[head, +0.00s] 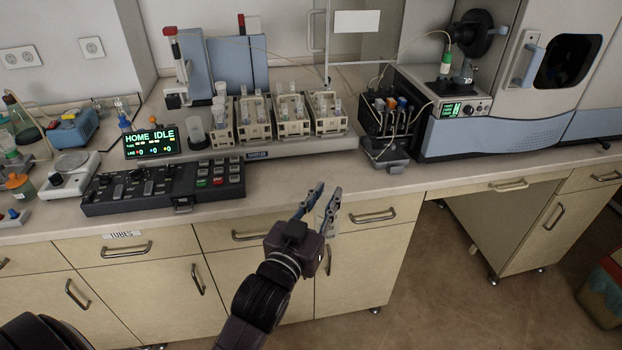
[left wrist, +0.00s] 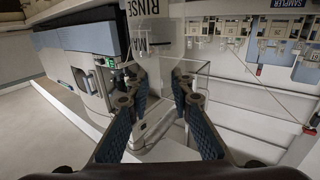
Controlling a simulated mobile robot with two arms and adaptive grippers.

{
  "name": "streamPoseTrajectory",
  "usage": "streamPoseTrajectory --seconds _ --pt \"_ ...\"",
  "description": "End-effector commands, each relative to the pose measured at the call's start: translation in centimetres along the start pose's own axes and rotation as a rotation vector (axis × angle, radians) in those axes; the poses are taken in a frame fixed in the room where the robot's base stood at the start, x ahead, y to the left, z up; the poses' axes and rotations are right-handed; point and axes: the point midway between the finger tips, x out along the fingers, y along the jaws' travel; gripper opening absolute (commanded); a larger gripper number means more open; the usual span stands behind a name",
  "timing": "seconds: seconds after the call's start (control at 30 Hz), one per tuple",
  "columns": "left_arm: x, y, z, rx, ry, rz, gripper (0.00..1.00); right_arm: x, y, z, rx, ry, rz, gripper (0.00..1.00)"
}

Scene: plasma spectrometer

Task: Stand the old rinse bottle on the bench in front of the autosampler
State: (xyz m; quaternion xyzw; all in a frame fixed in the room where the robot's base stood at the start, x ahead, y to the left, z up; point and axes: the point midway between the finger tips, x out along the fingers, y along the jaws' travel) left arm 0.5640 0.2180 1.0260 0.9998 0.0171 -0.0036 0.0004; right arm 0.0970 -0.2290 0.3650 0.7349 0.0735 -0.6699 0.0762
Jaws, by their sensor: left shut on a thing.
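My left gripper (head: 323,200) is in front of the bench edge, below and to the right of the autosampler (head: 290,127). Its fingers are shut on a pale, see-through thing, taken to be the old rinse bottle (head: 324,212), mostly covered by the fingers in the head view. In the left wrist view the fingers (left wrist: 158,92) stand on both sides of the clear thing, whose outline is faint. My right gripper is not in view.
The bare bench strip (head: 290,172) in front of the autosampler is clear. A control keyboard (head: 165,185) and a lit display (head: 150,142) stand to its left. A dark pump unit (head: 388,125) and the spectrometer (head: 490,130) stand to its right. Drawer handles jut out below.

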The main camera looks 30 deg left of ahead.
Motion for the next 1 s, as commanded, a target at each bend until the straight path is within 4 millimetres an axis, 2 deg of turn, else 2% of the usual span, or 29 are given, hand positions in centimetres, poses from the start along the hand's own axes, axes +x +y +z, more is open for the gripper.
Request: streamPoseTrajectory --seconds 0.03,0.1,0.37,0.6,0.8,1.0 --pt "1.5 -0.5 -0.7 0.002 0.009 -0.008 0.0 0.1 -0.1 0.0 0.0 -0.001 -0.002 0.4" --pt "3.4 -1.1 -1.4 0.002 0.008 -0.02 0.0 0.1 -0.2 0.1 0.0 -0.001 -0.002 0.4" --pt "9.8 -4.3 -5.3 0.003 0.008 -0.077 0.0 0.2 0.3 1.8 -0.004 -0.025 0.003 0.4" --pt "14.8 -7.8 -10.6 0.003 0.007 -0.137 0.0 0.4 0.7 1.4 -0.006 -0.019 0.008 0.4" --pt "17.6 -10.4 -15.1 0.003 0.006 -0.18 0.0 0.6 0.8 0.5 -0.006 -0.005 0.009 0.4" --pt "18.7 -12.0 -17.6 0.004 0.001 -0.203 0.0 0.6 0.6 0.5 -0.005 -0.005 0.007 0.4"
